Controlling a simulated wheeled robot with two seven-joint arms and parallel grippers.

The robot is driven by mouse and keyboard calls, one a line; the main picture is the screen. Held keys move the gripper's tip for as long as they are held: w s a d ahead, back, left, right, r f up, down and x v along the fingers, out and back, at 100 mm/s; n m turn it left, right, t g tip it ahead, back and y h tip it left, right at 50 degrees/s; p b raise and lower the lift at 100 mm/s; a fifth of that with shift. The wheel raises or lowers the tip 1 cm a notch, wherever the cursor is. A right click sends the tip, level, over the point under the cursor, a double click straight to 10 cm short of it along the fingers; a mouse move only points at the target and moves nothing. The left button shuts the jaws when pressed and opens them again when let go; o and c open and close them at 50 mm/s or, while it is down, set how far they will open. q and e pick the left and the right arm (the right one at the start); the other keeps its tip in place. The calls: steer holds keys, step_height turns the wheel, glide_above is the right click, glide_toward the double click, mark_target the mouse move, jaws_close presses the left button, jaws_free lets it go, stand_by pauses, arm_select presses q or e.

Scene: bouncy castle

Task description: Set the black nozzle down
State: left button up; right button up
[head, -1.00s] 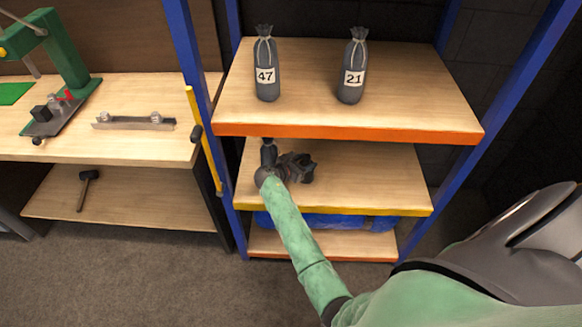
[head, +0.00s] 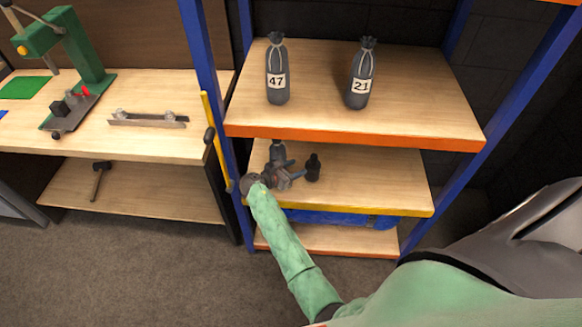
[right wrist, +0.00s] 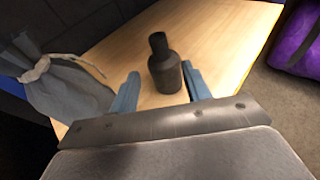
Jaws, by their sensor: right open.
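The black nozzle (head: 313,168) stands upright on the middle shelf (head: 375,180) of the rack. In the right wrist view the nozzle (right wrist: 164,64) stands on the wood, beyond and between my fingers. My right gripper (head: 298,175) is open and just left of the nozzle in the head view, with a gap between them. Its two blue fingers also show in the right wrist view (right wrist: 160,88). My left gripper is not in view.
A grey tied bag (right wrist: 65,85) stands close to my right gripper on the same shelf. Bags 47 (head: 277,72) and 21 (head: 361,76) stand on the shelf above. The shelf right of the nozzle is clear. A blue post (head: 205,80) rises at the left.

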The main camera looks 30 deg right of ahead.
steer(key=s+a+f+m+t+y, duration=0.4)
steer(key=s+a+m+y, duration=0.4)
steer(key=s+m, duration=0.1)
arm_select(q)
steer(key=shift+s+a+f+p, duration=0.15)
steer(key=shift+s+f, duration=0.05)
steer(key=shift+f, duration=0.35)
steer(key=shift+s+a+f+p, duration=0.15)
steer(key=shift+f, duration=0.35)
arm_select(e)
steer(key=s+a+f+m+g+y, duration=0.3)
steer(key=s+f+m, duration=0.1)
steer(key=s+f, duration=1.2)
steer(key=s+a+f+m+g+y, duration=0.2)
steer(key=s+f+m, duration=0.3)
steer(key=s+f, duration=1.2)
steer(key=shift+a+m+g+y, duration=0.3)
steer(key=shift+a+g+y, duration=0.1)
steer(key=shift+a+y, duration=0.4)
